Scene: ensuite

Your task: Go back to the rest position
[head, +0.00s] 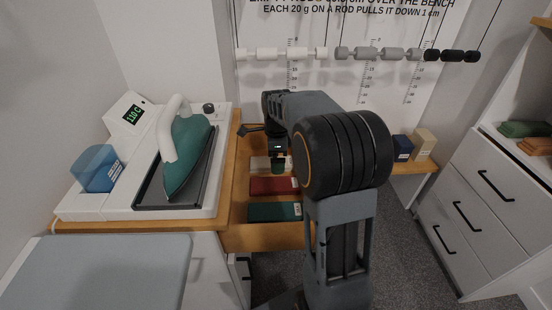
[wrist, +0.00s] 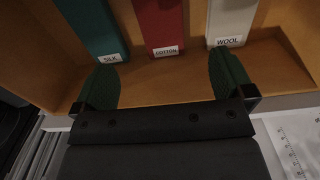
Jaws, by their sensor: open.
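My gripper (wrist: 165,84) is open, its two green fingers spread apart with nothing between them in the wrist view. It points at a wooden drawer or tray (wrist: 180,88) holding a teal piece labelled SILK (wrist: 98,35), a red piece labelled COTTON (wrist: 160,25) and a cream piece labelled WOOL (wrist: 231,22). The fingertips are near the labelled ends; the exact gap is unclear. In the head view my gripper (head: 278,165) is partly hidden by my arm, above the cream and red pieces.
A teal iron (head: 187,152) stands on a white station (head: 85,204) at left, beside a blue container (head: 96,168). Rods with grey weights (head: 370,53) hang at the back. Dark blue (head: 402,147) and tan (head: 424,144) blocks sit right. White drawers (head: 480,200) stand far right.

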